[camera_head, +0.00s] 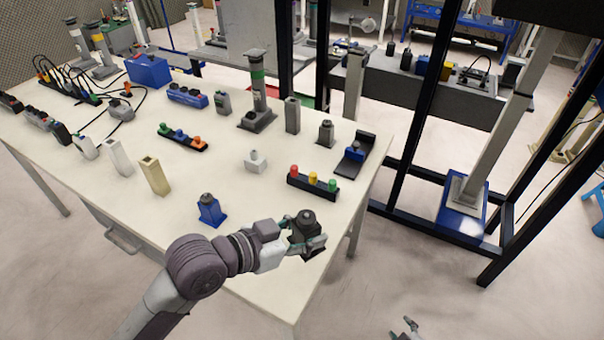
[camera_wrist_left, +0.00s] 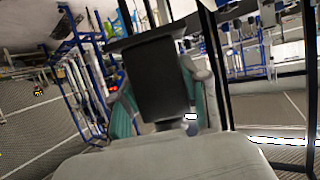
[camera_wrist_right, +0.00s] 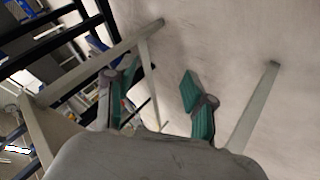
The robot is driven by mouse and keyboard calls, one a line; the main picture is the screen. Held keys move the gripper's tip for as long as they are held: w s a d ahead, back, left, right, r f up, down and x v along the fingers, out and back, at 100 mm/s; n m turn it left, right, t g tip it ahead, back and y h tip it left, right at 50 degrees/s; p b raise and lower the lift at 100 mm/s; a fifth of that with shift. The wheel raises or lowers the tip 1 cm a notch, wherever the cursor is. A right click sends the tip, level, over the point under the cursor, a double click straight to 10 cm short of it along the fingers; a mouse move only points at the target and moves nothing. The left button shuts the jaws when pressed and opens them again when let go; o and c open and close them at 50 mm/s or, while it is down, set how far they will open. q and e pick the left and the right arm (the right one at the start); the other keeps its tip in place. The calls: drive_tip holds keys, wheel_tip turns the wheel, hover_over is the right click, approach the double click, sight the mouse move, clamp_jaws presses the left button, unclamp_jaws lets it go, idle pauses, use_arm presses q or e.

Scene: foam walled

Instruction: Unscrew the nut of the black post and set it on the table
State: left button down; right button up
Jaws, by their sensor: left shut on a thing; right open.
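A black post (camera_head: 303,236) with a dark nut (camera_head: 306,218) on its top is at the table's near right edge. My left gripper (camera_head: 308,246) is shut around its body. It looks roughly upright; whether it touches the table I cannot tell. In the left wrist view the black body (camera_wrist_left: 165,78) fills the space between the green finger pads; the nut cannot be made out there. My right gripper (camera_head: 408,328) is low at the bottom right, off the table and apart from the post. In the right wrist view (camera_wrist_right: 152,92) it is open and empty.
The white table (camera_head: 215,170) has a blue post (camera_head: 209,213), a white post (camera_head: 256,162) and a dark grey post (camera_head: 325,134), each with a knob on top. A strip with coloured knobs (camera_head: 312,188) lies behind the held post. Black frame uprights (camera_head: 418,130) stand right of the table.

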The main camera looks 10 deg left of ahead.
drive_tip(key=w+a+r+n+t+y, duration=0.25)
drive_tip(key=w+a+r+n, duration=0.2)
drive_tip(key=w+r, duration=0.55)
drive_tip(key=w+a+r+n+t+y, duration=0.25)
drive_tip(key=w+a+r, duration=0.25)
drive_tip(key=w+r, duration=0.5)
drive_tip(key=w+a+r+n+g+y, duration=0.15)
drive_tip(key=a+r+n+y, duration=0.4)
drive_tip(key=r, duration=0.55)
drive_tip(key=w+a+r+n+g+y, duration=0.15)
drive_tip(key=a+r+n+y, duration=0.35)
drive_tip(key=r, duration=0.7)
drive_tip(key=s+a+r+n+g+h, duration=0.2)
drive_tip(key=s+a+r+n+g, duration=1.3)
drive_tip(key=a+r+n, duration=0.15)
drive_tip(key=t+h, duration=0.4)
drive_tip(key=h, duration=1.1)
hover_over(302, 215)
drive_tip(key=shift+s+a+r+y, duration=0.15)
drive_tip(key=shift+a+r+y, duration=0.05)
drive_tip(key=shift+r+y, duration=0.05)
drive_tip(key=shift+d+f, duration=0.15)
drive_tip(key=shift+d, duration=0.05)
drive_tip(key=shift+f, duration=0.35)
wheel_tip(302, 215, down, 7)
drive_tip(key=shift+r, duration=0.1)
